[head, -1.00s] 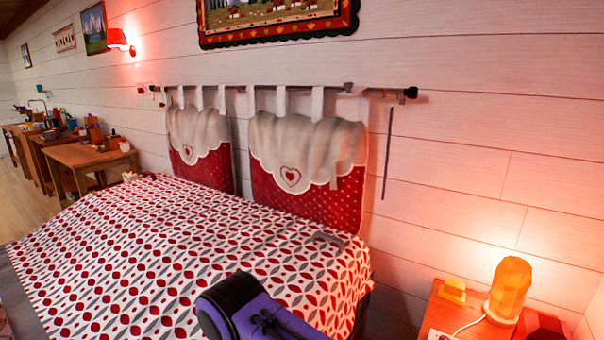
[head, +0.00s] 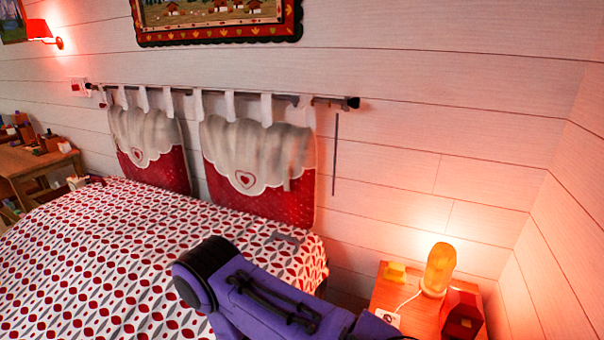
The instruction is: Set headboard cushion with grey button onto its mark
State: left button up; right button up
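Two red and white headboard cushions hang by white loops from a dark rod (head: 225,92) on the wall behind the bed. The left cushion (head: 150,150) and the right cushion (head: 255,160) each have a white scalloped flap with a red heart over a red lower part. I cannot make out a grey button on either, nor a clear mark. A small grey piece (head: 284,237) lies on the bed below the right cushion. A purple and black link of my arm crosses the lower middle. Neither gripper's fingers show.
The bed (head: 110,250) with a red, grey and white patterned cover fills the lower left. A desk (head: 30,160) is far left.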

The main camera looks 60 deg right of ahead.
aim_at(267, 169)
jog(key=z, duration=2.5)
jog(key=i, duration=0.65)
